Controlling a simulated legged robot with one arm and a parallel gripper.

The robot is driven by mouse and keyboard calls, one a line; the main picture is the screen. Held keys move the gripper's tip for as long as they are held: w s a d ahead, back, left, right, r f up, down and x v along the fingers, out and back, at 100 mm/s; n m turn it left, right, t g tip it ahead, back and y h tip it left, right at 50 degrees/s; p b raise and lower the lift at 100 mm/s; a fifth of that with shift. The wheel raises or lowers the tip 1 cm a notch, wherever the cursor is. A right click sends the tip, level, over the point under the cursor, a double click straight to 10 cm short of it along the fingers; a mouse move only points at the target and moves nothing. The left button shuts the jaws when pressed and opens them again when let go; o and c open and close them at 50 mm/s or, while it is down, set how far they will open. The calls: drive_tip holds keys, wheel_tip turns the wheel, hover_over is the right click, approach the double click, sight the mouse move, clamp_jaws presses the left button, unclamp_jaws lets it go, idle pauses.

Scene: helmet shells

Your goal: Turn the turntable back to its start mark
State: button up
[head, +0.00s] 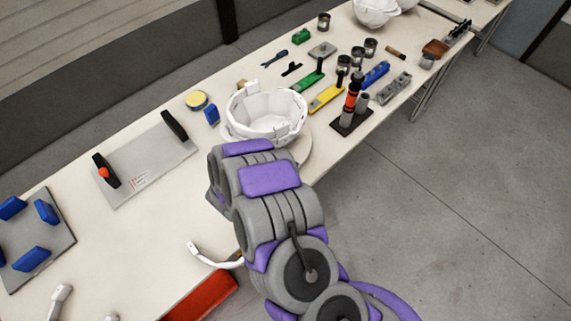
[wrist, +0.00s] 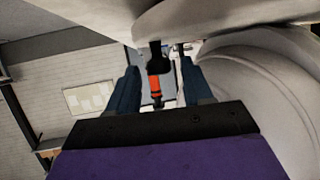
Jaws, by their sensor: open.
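A white helmet shell (head: 266,112) sits open side up on a pale round turntable (head: 305,150) near the table's front edge. My arm covers part of the turntable, and I cannot make out a start mark. My gripper is hidden behind my arm in the head view. In the wrist view my gripper (wrist: 159,67) is open, its two dark blue fingers apart with nothing held between them. Large pale curved surfaces fill the top and right of that view, close to the right finger. I cannot tell whether the fingers touch them.
An orange and black tool (head: 352,95) stands in a dark holder right of the shell, and shows beyond my fingers in the wrist view (wrist: 154,88). A grey plate with black handles (head: 150,165) lies left. A yellow-topped round tin (head: 196,100) and a blue block (head: 211,114) are beside the shell.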

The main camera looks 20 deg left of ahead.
wheel_tip(320, 180, up, 3)
drive_tip(key=shift+f+p, duration=0.1)
drive_tip(key=shift+p, duration=0.2)
drive_tip(key=s+d+r, duration=0.1)
drive_tip(key=s+d, duration=0.8)
drive_tip(key=s, duration=0.4)
drive_tip(key=shift+d+r+p, duration=0.25)
drive_tip(key=shift+d+p, duration=0.15)
